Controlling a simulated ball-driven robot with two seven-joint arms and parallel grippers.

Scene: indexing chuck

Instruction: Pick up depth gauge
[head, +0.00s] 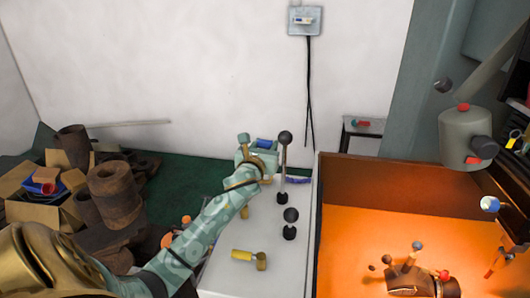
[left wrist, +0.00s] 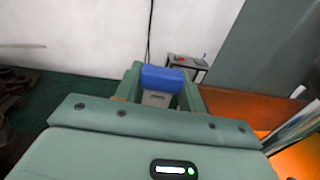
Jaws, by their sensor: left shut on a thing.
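My left gripper (head: 262,147) is over the far end of the white worktop, shut on a blue-topped thing (head: 264,142). In the left wrist view, the blue block (left wrist: 162,78) with a grey part below it sits between the two fingers of my left gripper (left wrist: 160,92). It appears to be the depth gauge; its lower end is hidden, and I cannot tell whether it touches the worktop.
The white worktop (head: 225,280) carries two dark-knobbed levers (head: 285,140) (head: 290,215), a yellow hammer-like tool (head: 248,257) and a blue item (head: 298,181). An orange-lit bay (head: 350,230) lies right. Boxes (head: 25,210) and rusty cylinders (head: 112,185) crowd the left.

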